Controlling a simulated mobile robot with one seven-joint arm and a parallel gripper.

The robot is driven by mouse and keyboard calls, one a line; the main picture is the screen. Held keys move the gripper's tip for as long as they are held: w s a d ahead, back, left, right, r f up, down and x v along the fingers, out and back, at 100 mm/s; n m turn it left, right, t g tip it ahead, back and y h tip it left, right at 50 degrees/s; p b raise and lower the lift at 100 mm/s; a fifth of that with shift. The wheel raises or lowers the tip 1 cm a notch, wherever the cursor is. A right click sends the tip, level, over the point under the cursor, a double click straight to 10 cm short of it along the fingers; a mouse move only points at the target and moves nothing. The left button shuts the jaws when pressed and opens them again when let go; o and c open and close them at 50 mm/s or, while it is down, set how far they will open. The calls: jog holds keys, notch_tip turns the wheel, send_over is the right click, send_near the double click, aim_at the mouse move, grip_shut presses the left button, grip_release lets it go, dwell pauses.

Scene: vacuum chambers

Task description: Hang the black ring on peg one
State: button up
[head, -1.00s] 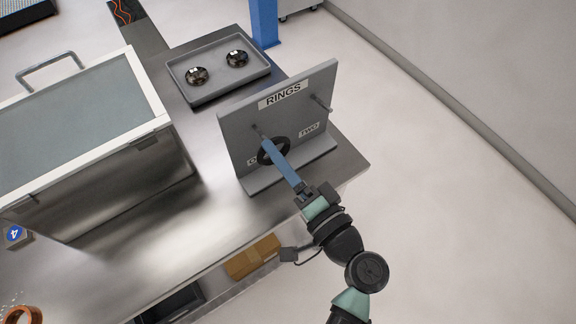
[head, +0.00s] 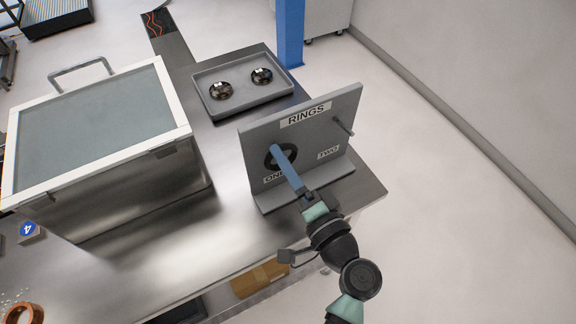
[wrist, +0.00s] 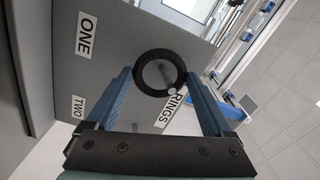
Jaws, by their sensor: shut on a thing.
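The black ring (wrist: 142,84) is held upright between the blue fingertips of my gripper (wrist: 158,77), close to the grey board (wrist: 120,60). In the wrist view, peg one (wrist: 168,73) shows inside the ring's opening. Its pale tip overlaps the rim, so the ring appears to be around the peg. In the head view, the ring (head: 269,156) is at the board's left side, above the ONE label (head: 274,177), and hides peg one. My gripper (head: 282,152) reaches it from the front. Peg two (head: 343,127) is bare at the right.
A grey tray (head: 240,98) with two shiny round parts stands behind the board. A large glass-topped metal chamber (head: 130,190) stands to the left. A copper ring (head: 20,313) lies at the front left. The bench (head: 225,240) is clear between the chamber and board.

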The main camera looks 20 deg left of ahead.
dwell(0.4)
jog(key=o, duration=1.1)
jog(key=shift+s+d, duration=0.1)
jog(key=shift+v, duration=4.9)
